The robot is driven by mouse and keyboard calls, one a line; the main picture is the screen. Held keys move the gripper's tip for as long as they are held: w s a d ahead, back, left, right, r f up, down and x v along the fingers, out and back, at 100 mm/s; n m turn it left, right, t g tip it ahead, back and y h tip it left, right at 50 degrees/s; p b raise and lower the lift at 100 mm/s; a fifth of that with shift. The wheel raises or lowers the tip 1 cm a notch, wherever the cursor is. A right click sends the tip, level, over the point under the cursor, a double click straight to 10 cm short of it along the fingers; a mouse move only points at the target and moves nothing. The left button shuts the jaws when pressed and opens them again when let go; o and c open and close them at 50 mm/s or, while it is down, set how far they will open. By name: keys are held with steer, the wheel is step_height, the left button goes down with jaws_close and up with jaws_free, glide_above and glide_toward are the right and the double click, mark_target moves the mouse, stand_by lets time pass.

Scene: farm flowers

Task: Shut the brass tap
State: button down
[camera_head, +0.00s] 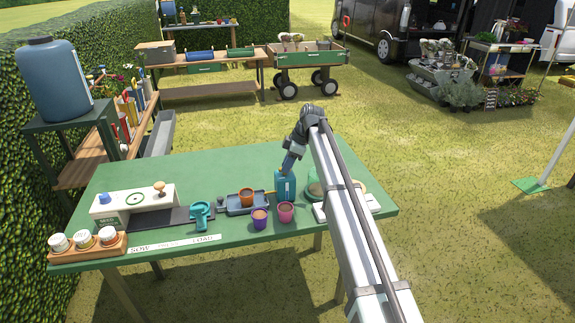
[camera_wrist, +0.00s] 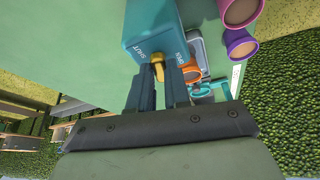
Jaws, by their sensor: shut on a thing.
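The teal tank (camera_head: 286,187) stands on the green table, right of the middle. In the wrist view its face (camera_wrist: 152,30) carries the words SHUT on the left and OPEN on the right. The brass tap (camera_wrist: 158,66) shows between these words, with my gripper's (camera_wrist: 160,76) two dark fingers on either side of it. My gripper is shut on the tap. In the head view my gripper (camera_head: 287,170) comes down at the tank's top, and the tap's handle is hidden there. How far the handle is turned is hard to tell.
Left of the tank, a grey tray (camera_head: 240,209) holds an orange pot (camera_head: 246,196). A purple pot (camera_head: 260,218) and a pink pot (camera_head: 286,212) stand in front. A teal tool (camera_head: 201,214) lies farther left. The green table (camera_head: 150,175) is clear at its back left.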

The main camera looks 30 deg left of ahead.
steer(key=shift+w+a+n+g+h, duration=0.15)
steer(key=shift+n+g+h, duration=0.2)
steer(key=shift+n, duration=1.25)
steer(key=c, duration=1.1)
jaws_free()
steer(key=v, duration=1.4)
